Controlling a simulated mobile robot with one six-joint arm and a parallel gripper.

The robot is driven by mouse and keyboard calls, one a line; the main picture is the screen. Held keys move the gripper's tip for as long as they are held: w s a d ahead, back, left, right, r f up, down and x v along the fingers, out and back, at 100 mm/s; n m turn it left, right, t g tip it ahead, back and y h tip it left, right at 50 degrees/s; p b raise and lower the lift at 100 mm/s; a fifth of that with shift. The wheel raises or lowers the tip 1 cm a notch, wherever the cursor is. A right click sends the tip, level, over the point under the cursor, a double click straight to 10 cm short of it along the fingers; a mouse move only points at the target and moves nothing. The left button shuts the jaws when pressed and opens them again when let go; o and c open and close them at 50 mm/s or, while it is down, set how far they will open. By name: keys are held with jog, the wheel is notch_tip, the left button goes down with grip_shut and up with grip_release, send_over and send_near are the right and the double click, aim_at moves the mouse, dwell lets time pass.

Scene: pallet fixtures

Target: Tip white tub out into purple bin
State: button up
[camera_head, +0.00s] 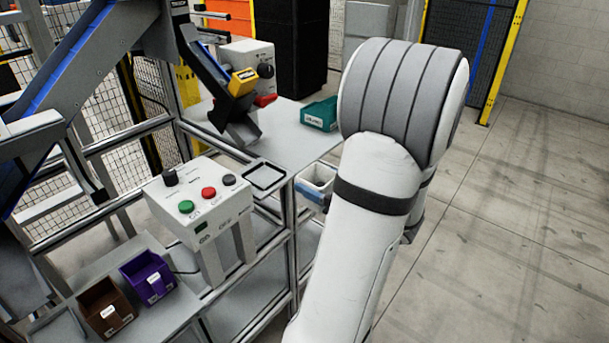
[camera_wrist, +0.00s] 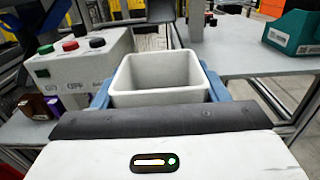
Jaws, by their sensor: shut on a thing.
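The white tub (camera_head: 321,174) is held upright in front of the workbench edge, partly hidden by my arm in the head view. In the wrist view the tub (camera_wrist: 160,94) has its open top up; I see pale inner walls and cannot make out any contents. My gripper (camera_wrist: 158,84) is shut on it, with a blue finger along each side. In the head view my gripper (camera_head: 313,194) shows only partly. The purple bin (camera_head: 152,288) stands on the lower shelf at the left, well apart from the tub. A small part of it shows in the wrist view (camera_wrist: 52,105).
A brown bin (camera_head: 108,322) stands left of the purple bin. A control box (camera_head: 208,208) with several buttons stands between the purple bin and the tub. A teal bin (camera_head: 320,114) sits on the grey bench (camera_head: 285,145). The floor at right is clear.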

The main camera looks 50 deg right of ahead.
jog(key=shift+s+r+p, duration=0.25)
jog(key=shift+r+p, duration=0.1)
jog(key=shift+r, duration=0.1)
jog(key=shift+r+p, duration=1.85)
jog(key=shift+r, duration=0.25)
jog(key=shift+w+f, duration=0.1)
jog(key=shift+w, duration=0.05)
